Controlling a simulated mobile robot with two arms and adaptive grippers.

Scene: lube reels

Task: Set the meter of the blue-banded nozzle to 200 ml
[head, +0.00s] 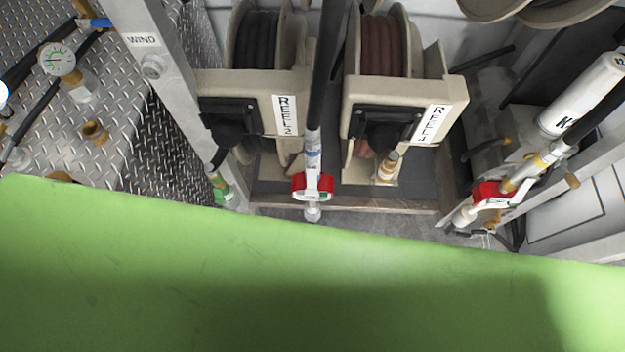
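The meter's reading is too small to read. Neither of my grippers is in view.
A yellow-banded nozzle (515,180) with a red meter hangs tilted at the right. A pressure gauge (57,59) is at upper left. A large green surface (300,290) fills the foreground.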

